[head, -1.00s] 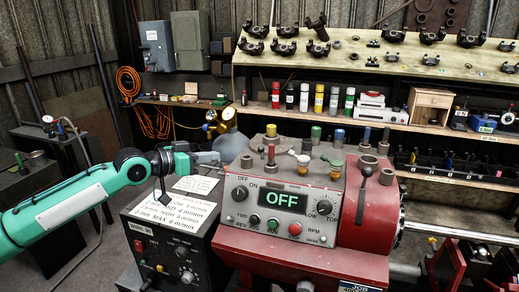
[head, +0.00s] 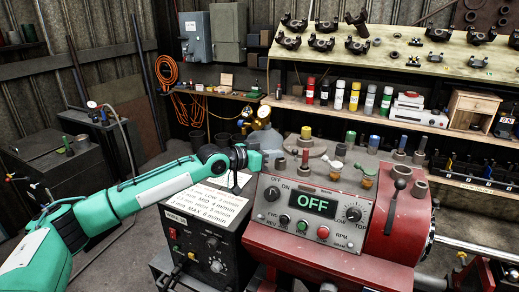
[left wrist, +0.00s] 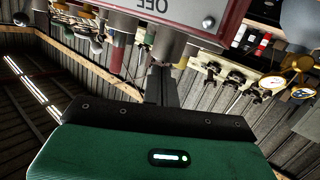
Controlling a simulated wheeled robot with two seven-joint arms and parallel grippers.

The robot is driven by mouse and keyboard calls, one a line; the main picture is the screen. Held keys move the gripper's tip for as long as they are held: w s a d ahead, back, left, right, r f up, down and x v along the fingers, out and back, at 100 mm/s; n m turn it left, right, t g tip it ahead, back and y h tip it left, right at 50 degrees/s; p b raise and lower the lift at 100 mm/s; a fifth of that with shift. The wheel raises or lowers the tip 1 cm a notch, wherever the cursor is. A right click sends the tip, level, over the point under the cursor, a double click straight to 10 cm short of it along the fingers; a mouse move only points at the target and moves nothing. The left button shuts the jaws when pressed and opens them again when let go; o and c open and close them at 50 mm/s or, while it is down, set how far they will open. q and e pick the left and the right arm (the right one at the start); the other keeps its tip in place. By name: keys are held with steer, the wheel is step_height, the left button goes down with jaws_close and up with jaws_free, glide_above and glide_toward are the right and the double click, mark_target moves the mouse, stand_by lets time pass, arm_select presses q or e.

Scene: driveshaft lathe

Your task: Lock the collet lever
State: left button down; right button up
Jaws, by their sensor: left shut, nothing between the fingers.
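The collet lever (head: 393,206) is a dark lever with a round black knob. It stands nearly upright, tilted a little right, on the right part of the red lathe headstock (head: 408,230) in the head view. My left gripper (head: 271,157) is at the headstock's top left corner, well left of the lever and apart from it. In the left wrist view the narrow fingers (left wrist: 161,86) are together and empty, below the upside-down OFF panel (left wrist: 172,12). I cannot make out the lever there. My right gripper is not in view.
The headstock top carries several coloured knobs and small cups between my gripper and the lever. A black control box (head: 203,240) with a paper sign stands left of the headstock. A shelf (head: 450,128) with spray cans runs behind. The bright shaft (head: 475,246) extends right.

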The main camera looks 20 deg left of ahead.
mark_target(295, 155)
arm_select(q)
steer(key=p+x, duration=0.1)
steer(key=x, duration=0.2)
steer(key=shift+w+d+p, duration=0.25)
steer(key=shift+w+p, duration=0.05)
steer(key=shift+p, duration=0.05)
steer(key=shift+w+f, duration=0.1)
